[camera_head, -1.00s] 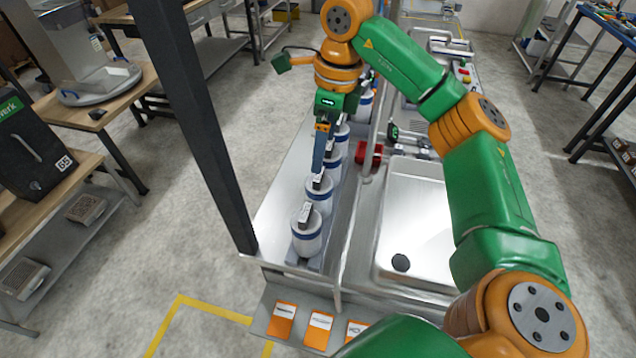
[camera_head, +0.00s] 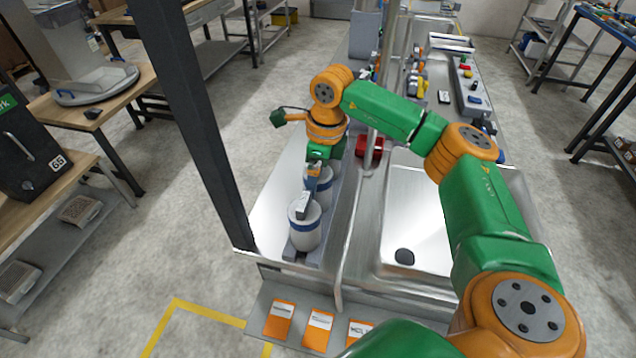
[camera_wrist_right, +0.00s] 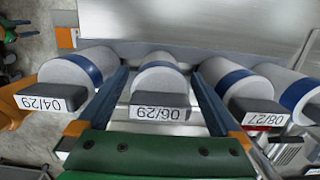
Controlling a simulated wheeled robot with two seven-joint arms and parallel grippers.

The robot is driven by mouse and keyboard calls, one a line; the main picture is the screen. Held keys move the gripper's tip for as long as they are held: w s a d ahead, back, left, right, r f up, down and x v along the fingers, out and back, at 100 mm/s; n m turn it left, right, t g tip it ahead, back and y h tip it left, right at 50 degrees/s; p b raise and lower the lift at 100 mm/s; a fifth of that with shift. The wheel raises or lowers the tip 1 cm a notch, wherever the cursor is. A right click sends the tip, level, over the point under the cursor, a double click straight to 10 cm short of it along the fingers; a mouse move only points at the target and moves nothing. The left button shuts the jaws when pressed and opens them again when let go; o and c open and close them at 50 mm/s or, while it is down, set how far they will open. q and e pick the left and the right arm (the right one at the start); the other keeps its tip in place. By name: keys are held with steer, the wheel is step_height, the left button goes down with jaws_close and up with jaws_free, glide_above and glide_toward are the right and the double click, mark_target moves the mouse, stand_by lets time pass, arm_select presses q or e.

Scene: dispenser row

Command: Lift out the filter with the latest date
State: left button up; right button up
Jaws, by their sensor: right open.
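White filters with blue bands stand in a row, each with a grey dated handle. In the right wrist view, the left filter (camera_wrist_right: 78,75) reads 04/29, the middle filter (camera_wrist_right: 160,76) 06/29 and the right filter (camera_wrist_right: 258,82) 08/27; the labels appear upside down. My right gripper (camera_wrist_right: 160,73) is open, its blue fingers on either side of the middle filter's handle; I cannot tell whether they touch it. In the head view my right gripper (camera_head: 314,174) is over the row, behind the nearest filter (camera_head: 306,232), and hides the filters farther back. My left gripper is not in view.
A steel sink (camera_head: 425,215) lies right of the row, with a red object (camera_head: 369,151) between them. A dark post (camera_head: 195,120) stands left of the row. Orange-and-white cards (camera_head: 318,329) lie on the front ledge.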

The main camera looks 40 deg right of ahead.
steer(key=c, duration=1.6)
